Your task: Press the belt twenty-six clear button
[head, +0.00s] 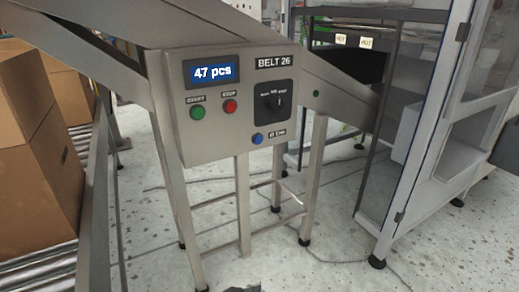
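A steel control panel (245,105) labelled BELT 26 stands ahead on metal legs. Its lit blue display (213,72) reads 47 pcs. A blue button (257,139) sits low on the panel, with a small dark label to its right that is too small to read surely. A green button (197,112) and a red button (230,106) sit below the display, each under a small label. Nothing covers the panel face. Neither gripper can be made out; a small dark piece at the bottom edge is unclear.
Cardboard boxes (30,150) stand on a roller conveyor (45,272) at the left. A glass-doored frame cabinet (425,130) stands at the right. A sloping metal chute (345,88) runs behind the panel. The speckled floor (320,265) in front is mostly clear.

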